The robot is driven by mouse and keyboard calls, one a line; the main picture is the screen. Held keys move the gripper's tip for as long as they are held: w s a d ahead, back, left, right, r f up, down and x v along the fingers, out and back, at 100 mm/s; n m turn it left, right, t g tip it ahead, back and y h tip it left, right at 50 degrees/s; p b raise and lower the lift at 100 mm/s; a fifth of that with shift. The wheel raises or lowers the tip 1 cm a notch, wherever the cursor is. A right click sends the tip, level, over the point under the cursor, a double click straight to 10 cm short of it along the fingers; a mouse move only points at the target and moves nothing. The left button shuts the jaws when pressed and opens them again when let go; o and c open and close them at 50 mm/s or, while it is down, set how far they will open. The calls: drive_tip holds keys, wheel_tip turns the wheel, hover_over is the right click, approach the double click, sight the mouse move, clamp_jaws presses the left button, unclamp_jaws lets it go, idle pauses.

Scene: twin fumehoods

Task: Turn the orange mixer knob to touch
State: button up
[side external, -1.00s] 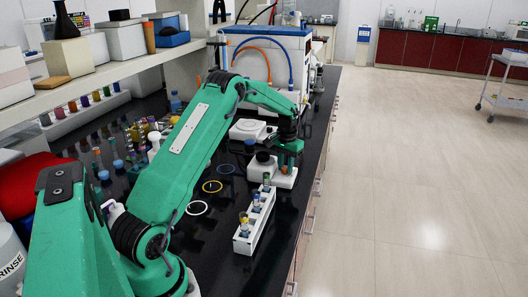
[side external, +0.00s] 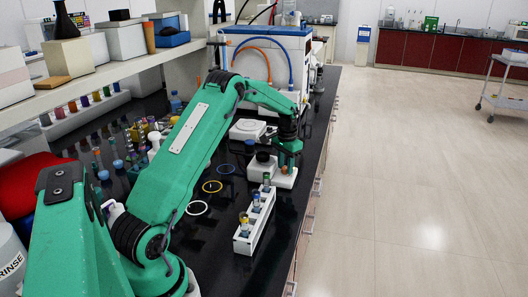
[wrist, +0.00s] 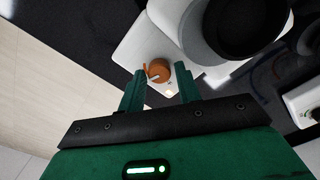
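The mixer (wrist: 133,48) is a white device with a black round top, standing on the black bench; it also shows in the side view (side external: 287,181). Its orange knob (wrist: 158,70) has a pale pointer mark and sits on the front face. In the wrist view my gripper (wrist: 160,76) is open, with one green finger on each side of the knob and visible gaps to it. In the side view my gripper (side external: 290,163) is above the mixer's front, and only a bit of the orange knob (side external: 284,169) shows.
A white rack (side external: 252,228) with several vials stands in front of the mixer. A second white device (side external: 248,129) is behind it. Coloured rings (side external: 197,208) lie on the bench to the left. The bench edge is close on the right.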

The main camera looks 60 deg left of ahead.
drive_tip(key=shift+o, duration=0.9)
drive_tip(key=shift+f+n, duration=0.2)
drive_tip(key=shift+n, duration=0.2)
